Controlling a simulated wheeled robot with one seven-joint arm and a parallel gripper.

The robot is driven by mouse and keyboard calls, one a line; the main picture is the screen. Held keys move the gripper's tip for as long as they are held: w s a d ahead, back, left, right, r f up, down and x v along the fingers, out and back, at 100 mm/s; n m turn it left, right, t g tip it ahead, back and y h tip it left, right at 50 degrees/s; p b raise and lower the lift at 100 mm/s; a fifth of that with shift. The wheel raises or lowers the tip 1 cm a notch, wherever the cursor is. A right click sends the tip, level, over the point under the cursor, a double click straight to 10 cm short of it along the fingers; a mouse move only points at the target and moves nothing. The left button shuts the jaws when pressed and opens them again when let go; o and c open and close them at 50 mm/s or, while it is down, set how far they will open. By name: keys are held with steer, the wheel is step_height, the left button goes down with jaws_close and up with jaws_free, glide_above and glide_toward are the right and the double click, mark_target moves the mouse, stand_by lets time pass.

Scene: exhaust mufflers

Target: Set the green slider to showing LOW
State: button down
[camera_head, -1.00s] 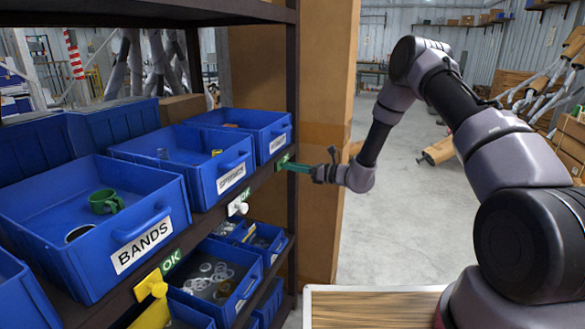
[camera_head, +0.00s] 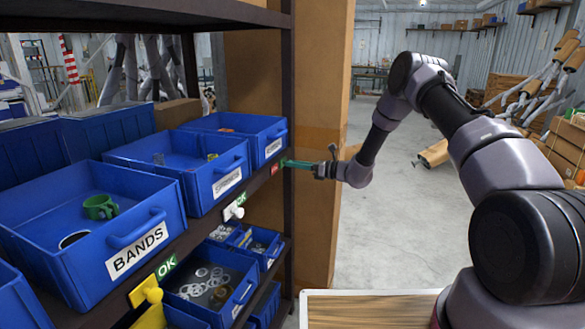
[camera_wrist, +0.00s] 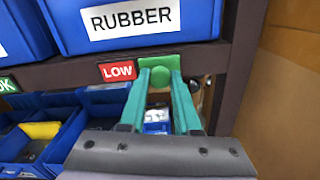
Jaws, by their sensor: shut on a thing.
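The green slider (camera_wrist: 158,62) is on the shelf's front rail under the RUBBER bin. Its round green knob lies between the teal fingers of my gripper (camera_wrist: 160,78), which are shut on it. A red label reading LOW (camera_wrist: 118,70) shows just left of the slider in the wrist view. In the head view my gripper (camera_head: 285,163) reaches the rail from the right, and the small red label (camera_head: 275,169) shows beside its fingertips. The slider itself is mostly hidden by the fingers there.
A white slider (camera_head: 234,212) and a yellow slider (camera_head: 146,292) sit along the same rail, each with a green OK label. Blue bins, one marked BANDS (camera_head: 137,250), stand above the rail. A dark shelf post (camera_wrist: 240,60) and a cardboard box (camera_wrist: 290,90) stand close right of my gripper.

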steer(key=shift+w+d+r, duration=0.1)
steer(key=shift+w+d, duration=0.05)
steer(key=c, duration=0.6)
jaws_free()
steer(key=v, duration=1)
steer(key=shift+d, duration=0.35)
